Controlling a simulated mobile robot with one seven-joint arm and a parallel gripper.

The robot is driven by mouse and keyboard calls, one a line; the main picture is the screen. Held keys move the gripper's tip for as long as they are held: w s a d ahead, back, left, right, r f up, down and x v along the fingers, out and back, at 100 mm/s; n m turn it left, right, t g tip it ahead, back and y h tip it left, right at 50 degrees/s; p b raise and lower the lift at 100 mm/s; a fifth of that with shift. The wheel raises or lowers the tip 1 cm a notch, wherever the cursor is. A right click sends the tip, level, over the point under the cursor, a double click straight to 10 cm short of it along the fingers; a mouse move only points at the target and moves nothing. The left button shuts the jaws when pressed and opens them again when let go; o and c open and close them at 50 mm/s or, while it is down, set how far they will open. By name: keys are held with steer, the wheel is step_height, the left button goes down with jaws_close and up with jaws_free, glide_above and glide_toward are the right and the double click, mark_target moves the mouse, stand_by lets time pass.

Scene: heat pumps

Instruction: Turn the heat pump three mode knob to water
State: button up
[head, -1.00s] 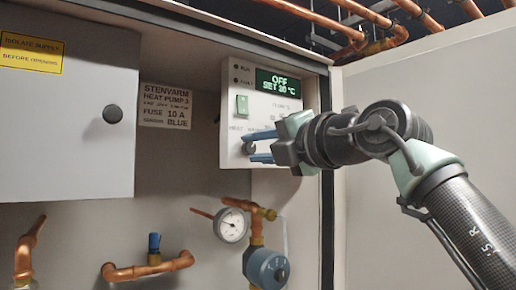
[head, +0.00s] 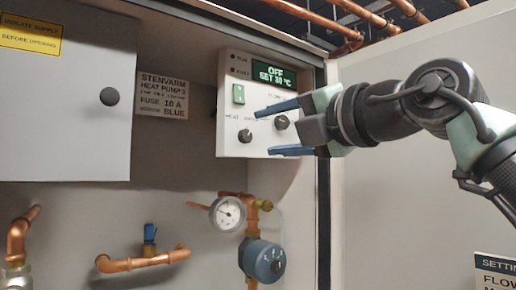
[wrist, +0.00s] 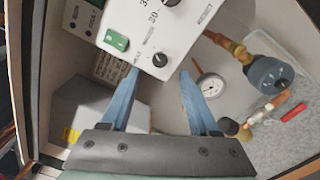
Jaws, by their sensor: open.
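The control panel (head: 228,105) of heat pump 3 is white, with a display (head: 275,75) reading OFF and SET 30 °C. A small black knob (head: 245,136) sits low on the panel beside a HEAT label; I take it as the mode knob. It also shows in the wrist view (wrist: 160,59), where its pointer direction is too small to tell. A second dark knob (head: 282,122) sits higher and to the right. My gripper (head: 264,132) has blue fingers, open and empty, in front of the panel. In the wrist view, the mode knob appears between and just beyond the fingertips (wrist: 158,75).
A green switch (head: 238,94) is on the panel's left. A cabinet door with a round black knob (head: 110,96) stands left. Below are a gauge (head: 227,213), a blue-grey pump (head: 264,260) and copper pipes (head: 140,262). A settings sign (head: 495,275) is at lower right.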

steer(key=b+v, duration=0.2)
steer(key=v, duration=0.5)
steer(key=shift+s+d, duration=0.2)
steer(key=shift+s, duration=0.1)
